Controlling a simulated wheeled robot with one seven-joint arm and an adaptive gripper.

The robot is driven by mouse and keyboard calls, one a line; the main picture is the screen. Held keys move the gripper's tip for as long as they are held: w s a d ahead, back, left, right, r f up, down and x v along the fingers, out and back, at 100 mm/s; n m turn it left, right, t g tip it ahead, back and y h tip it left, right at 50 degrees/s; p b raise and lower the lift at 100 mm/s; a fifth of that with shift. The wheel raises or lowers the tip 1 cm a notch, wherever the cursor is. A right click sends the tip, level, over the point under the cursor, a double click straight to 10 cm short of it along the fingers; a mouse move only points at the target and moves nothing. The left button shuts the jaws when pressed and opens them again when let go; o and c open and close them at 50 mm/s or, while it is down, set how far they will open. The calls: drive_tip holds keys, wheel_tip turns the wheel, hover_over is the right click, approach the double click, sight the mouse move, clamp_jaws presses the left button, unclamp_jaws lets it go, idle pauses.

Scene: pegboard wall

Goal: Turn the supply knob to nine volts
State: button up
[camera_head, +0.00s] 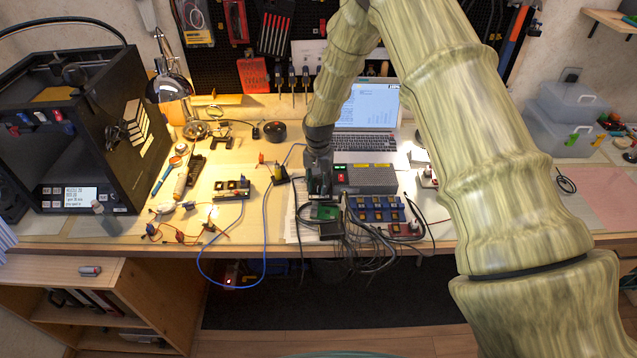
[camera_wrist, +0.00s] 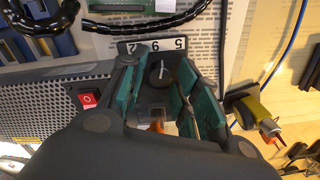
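The grey power supply (camera_head: 372,180) stands on the bench in front of the laptop, with lit red and green patches on top. In the wrist view its dark round knob (camera_wrist: 161,72) carries a white pointer line. The pointer is roughly toward the middle of three white number labels (camera_wrist: 155,46); its exact setting is hard to tell. My gripper (camera_wrist: 165,92) is open, with its teal-padded fingers on either side of the knob and gaps visible between. In the head view my gripper (camera_head: 319,182) is at the supply's left end, hiding the knob.
A red rocker switch (camera_wrist: 88,99) is on the supply beside my gripper. A yellow-and-black plug-like part (camera_wrist: 250,110) lies close on the other side. Blue modules (camera_head: 376,208) and loose black cables (camera_head: 368,245) crowd the bench front. The laptop (camera_head: 365,110) stands behind.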

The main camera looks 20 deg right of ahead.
sight(319, 186)
clamp_jaws()
drive_tip(key=shift+n+b, duration=0.35)
drive_tip(key=shift+n, duration=1.05)
unclamp_jaws()
wheel_tip(319, 186, up, 12)
